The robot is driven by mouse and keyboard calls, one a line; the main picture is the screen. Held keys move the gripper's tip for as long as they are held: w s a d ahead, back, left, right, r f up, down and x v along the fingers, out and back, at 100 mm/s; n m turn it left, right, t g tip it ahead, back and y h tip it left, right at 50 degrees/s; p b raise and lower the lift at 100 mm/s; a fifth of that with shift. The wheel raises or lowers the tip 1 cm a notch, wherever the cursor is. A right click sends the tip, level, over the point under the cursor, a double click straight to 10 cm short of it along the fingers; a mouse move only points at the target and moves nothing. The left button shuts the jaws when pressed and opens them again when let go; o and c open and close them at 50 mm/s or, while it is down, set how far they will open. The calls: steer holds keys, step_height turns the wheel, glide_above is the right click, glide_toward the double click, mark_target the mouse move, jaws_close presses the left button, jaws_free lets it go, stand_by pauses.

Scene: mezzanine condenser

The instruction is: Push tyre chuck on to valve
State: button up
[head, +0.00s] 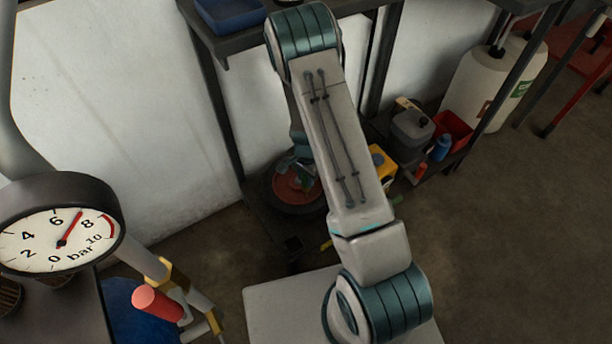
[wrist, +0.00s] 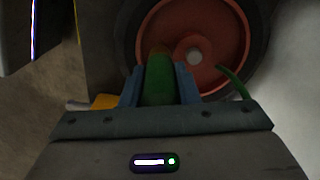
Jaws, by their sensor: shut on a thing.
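A wheel with a red hub and dark tyre (head: 290,200) is low by the wall, partly hidden behind my arm. In the wrist view its red hub (wrist: 222,28) fills the upper middle, with a pale round centre. My gripper (wrist: 158,80) has its blue fingers shut on the green tyre chuck (wrist: 158,82). The chuck's brownish-orange tip overlaps the hub's left part, left of the pale centre. I cannot make out the valve, or whether the chuck touches it. A thin green hose (wrist: 233,82) curves at the right of the gripper.
A pressure gauge (head: 62,232) stands at the left, its needle between 6 and 8. A red-ended lever (head: 157,304) is below it. A low shelf right of my arm holds a yellow box (head: 380,162), a grey can (head: 411,130) and a red bin (head: 455,130). Shelf legs flank the wheel.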

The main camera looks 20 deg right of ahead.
steer(key=shift+f+b, duration=0.3)
steer(key=shift+f, duration=0.2)
steer(key=o, duration=1.1)
step_height(320, 180, up, 14)
steer(key=p, duration=0.4)
steer(key=shift+f+p, duration=0.1)
steer(key=shift+p, duration=0.3)
